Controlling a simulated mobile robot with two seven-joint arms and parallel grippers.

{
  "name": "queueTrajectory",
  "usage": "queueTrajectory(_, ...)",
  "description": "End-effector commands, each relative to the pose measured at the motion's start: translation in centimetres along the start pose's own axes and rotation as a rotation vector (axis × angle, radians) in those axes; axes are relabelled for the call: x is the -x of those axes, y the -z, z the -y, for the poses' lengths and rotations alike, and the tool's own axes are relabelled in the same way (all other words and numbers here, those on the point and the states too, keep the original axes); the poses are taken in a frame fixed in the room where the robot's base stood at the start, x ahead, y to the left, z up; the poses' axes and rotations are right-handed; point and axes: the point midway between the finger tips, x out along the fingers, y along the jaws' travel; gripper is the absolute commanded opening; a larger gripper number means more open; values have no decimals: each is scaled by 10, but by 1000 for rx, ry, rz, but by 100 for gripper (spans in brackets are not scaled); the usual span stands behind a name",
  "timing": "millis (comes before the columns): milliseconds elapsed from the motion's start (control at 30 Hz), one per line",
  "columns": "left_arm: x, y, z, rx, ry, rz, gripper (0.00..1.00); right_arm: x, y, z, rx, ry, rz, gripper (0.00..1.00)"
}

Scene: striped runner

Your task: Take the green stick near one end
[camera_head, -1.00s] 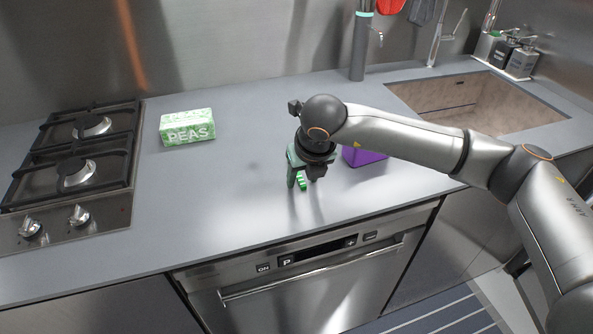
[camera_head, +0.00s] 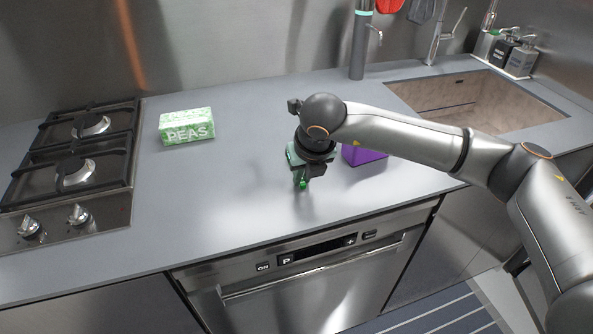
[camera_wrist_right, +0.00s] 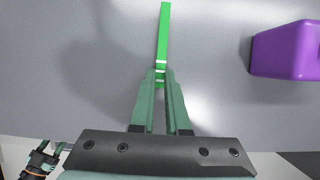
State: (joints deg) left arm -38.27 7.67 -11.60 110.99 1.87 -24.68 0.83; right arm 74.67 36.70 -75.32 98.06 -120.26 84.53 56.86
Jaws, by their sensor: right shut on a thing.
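The green stick (camera_wrist_right: 165,32) lies between the fingertips of my right gripper (camera_wrist_right: 159,80) in the right wrist view. The fingers are shut on it near its near end, by some pale bands, and the rest extends away past the fingertips. In the head view my right gripper (camera_head: 302,181) points down at the counter, and only a small green part of the stick (camera_head: 302,183) shows at the fingertips. The rest is hidden behind the hand. I cannot tell whether the stick touches the counter.
A purple box (camera_head: 360,154) stands just right of my right gripper and also shows in the right wrist view (camera_wrist_right: 288,52). A green PEAS box (camera_head: 187,127) is at the left, beside the gas hob (camera_head: 75,160). A sink (camera_head: 470,103) is at the right. The counter's middle is clear.

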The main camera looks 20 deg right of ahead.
Motion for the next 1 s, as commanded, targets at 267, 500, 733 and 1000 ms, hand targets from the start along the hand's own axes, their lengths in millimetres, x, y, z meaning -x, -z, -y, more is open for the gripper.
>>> queueTrajectory(267, 0, 1, -1, 0, -1, -2, 50, 5, -2, 0, -1, 0, 1, 0)
queueTrajectory(500, -1, 0, -1, 0, -2, -4, 50, 37, -11, 0, 1, -1, 4, 0)
queueTrajectory(733, -6, -1, -2, -1, -6, -2, 50, 101, 10, 0, 3, 0, 8, 0)
queueTrajectory(1000, -12, 0, -5, -4, -15, -9, 50, 149, 57, 0, 3, 0, 4, 0)
